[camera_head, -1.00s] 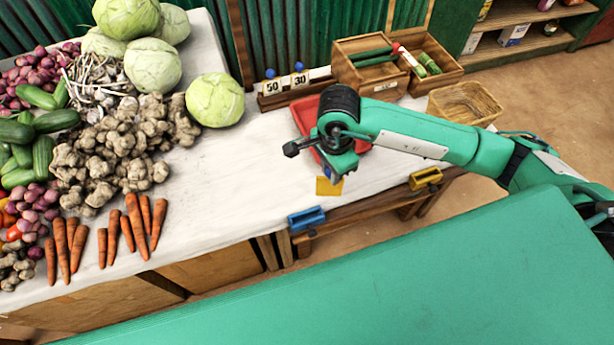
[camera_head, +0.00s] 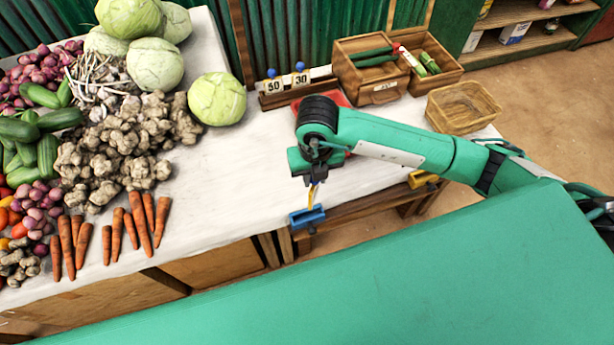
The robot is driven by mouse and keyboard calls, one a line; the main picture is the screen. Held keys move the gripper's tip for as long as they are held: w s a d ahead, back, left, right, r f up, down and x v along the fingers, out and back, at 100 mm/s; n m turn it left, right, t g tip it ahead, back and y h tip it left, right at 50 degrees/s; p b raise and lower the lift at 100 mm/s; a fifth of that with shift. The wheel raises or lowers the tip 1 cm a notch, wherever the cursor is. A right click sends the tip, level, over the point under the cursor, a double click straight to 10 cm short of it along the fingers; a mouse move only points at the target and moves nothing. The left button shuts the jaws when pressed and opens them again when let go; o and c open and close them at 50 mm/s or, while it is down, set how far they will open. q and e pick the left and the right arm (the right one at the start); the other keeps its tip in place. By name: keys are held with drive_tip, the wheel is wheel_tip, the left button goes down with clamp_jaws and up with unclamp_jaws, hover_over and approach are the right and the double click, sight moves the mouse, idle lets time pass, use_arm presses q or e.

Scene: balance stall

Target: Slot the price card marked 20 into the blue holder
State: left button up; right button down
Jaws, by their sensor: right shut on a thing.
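The blue holder (camera_head: 306,217) sits at the front edge of the white-topped table. My right gripper (camera_head: 315,182) is shut on a yellow card (camera_head: 311,197), just above the blue holder. The card now shows as a narrow upright strip, nearly edge-on. Its lower end meets the holder in the picture; I cannot tell whether it is inside the slot or only above or in front of it. No number is readable on the card. My left gripper is not in view.
A yellow holder (camera_head: 423,178) sits on the front edge to the right. A wooden rack (camera_head: 287,97) holds cards marked 50 and 30. A red tray (camera_head: 340,99) is partly hidden behind my right arm. Vegetables fill the left; white tabletop between is clear.

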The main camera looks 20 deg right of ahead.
drive_tip(key=m, duration=0.2)
drive_tip(key=a+m, duration=0.1)
drive_tip(key=m, duration=0.2)
drive_tip(key=shift+s+m, duration=0.1)
drive_tip(key=shift+m, duration=0.2)
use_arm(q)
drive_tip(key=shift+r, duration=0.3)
use_arm(e)
drive_tip(key=m, duration=0.2)
drive_tip(key=a+m, duration=0.1)
drive_tip(key=m, duration=0.1)
drive_tip(key=shift+f, duration=0.1)
drive_tip(key=shift+f, duration=0.1)
